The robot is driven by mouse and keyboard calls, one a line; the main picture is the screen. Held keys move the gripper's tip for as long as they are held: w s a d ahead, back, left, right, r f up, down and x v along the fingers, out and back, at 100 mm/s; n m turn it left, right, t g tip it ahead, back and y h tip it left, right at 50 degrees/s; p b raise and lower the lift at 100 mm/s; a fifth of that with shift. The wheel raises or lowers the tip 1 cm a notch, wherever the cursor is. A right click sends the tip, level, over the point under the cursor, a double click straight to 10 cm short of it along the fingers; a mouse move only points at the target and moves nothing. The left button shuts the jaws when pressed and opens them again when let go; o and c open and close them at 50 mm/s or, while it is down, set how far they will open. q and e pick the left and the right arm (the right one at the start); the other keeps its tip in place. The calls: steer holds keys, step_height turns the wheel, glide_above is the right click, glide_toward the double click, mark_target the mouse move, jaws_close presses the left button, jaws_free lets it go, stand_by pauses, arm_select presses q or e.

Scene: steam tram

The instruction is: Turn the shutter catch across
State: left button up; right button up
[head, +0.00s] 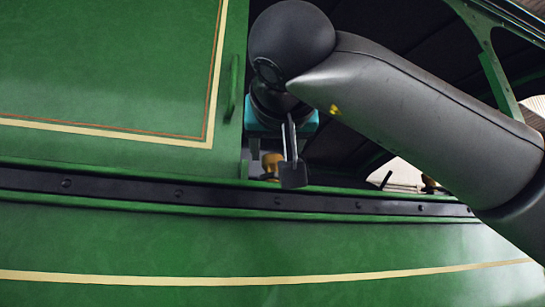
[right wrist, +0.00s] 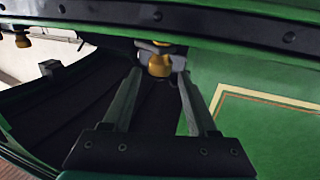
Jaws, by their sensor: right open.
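A brass-coloured knob with a dark grey mount, which looks like the shutter catch (head: 270,163), sits by the edge of the green panel, just above the black rail. It is partly hidden behind my right gripper (head: 286,170) in the head view. In the right wrist view the catch (right wrist: 160,66) shows between and just beyond the tips of the right gripper's two fingers (right wrist: 158,78). The jaws are open, with a gap on both sides of the knob; I cannot tell whether either finger touches it. My left gripper is not in view.
A black riveted rail (head: 220,197) runs along the green tram side. A green handle (head: 234,85) stands on the panel's edge. Another brass fitting (head: 428,183) is farther right, also in the wrist view (right wrist: 22,38). A green post (head: 497,80) rises at upper right.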

mark_target(273, 160)
steer(key=w+p, duration=0.1)
steer(key=w, duration=0.2)
steer(key=w+p, duration=0.1)
steer(key=w, duration=0.2)
steer(key=shift+w+a, duration=0.2)
steer(key=shift+w, duration=0.1)
jaws_close()
